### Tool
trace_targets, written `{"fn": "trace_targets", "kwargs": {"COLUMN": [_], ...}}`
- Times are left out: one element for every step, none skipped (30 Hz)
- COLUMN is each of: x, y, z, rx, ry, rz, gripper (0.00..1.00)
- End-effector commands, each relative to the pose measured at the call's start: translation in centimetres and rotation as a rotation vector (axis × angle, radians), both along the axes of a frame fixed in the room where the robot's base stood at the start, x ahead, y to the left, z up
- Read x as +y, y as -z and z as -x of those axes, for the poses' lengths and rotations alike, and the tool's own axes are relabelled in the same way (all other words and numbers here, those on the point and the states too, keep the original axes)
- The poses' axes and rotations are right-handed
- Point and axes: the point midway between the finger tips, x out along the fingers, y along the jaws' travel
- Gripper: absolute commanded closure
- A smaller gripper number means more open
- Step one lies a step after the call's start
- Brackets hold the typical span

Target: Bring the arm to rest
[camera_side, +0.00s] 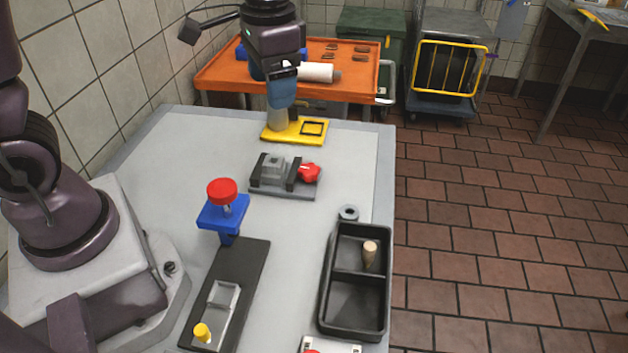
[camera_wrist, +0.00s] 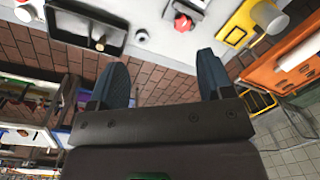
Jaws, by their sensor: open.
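My gripper (camera_side: 281,102) is raised over the far part of the table. In the wrist view my gripper (camera_wrist: 162,68) has its two blue fingers spread wide with nothing between them. In the side view its fingers overlap the top of a grey cylinder on a yellow plate (camera_side: 312,131). The wrist view shows the yellow plate (camera_wrist: 238,25) and the cylinder (camera_wrist: 269,17) apart from the fingers, beyond the right one. The cylinder's top is hidden in the side view.
On the grey table (camera_side: 165,160) stand a grey fixture with a red knob (camera_side: 308,172), a red-topped blue stand (camera_side: 223,213), a dark base plate (camera_side: 247,262) with a yellow knob, and a black two-compartment tray (camera_side: 325,297) holding a tan peg (camera_side: 369,254). An orange cart (camera_side: 222,77) stands behind.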

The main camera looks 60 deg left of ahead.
Motion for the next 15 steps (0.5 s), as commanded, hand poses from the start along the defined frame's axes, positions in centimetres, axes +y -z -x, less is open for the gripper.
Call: {"fn": "trace_targets", "kwargs": {"x": [0.0,0.1,0.1,0.1,0.1,0.1,0.0,0.1,0.1,0.1,0.1,0.1,0.1,0.1,0.1], "y": [-1.3,-1.8,-2.4,-2.8,-3.2,-3.7,-4.0,-4.2,-4.5,-4.7,-5.0,-5.2,-5.4,-5.6,-6.0], "z": [1.7,2.6,3.8,4.7,5.5,6.7,7.5,8.3,9.3,9.9,10.5,11.2,11.7,12.0,12.4], "rx": [-0.050,-0.076,-0.109,-0.134,-0.160,-0.195,-0.220,-0.246,-0.279,-0.302,-0.325,-0.352,-0.371,-0.390,-0.414], "ry": [-0.027,-0.043,-0.061,-0.076,-0.089,-0.104,-0.114,-0.123,-0.132,-0.137,-0.141,-0.144,-0.145,-0.146,-0.146], "rz": [0.009,0.016,0.025,0.033,0.040,0.050,0.058,0.065,0.074,0.081,0.087,0.093,0.097,0.100,0.103], "gripper": [0.27,0.27,0.27,0.27,0.27,0.27,0.27,0.27,0.27,0.27,0.27,0.27,0.27,0.27,0.27]}}
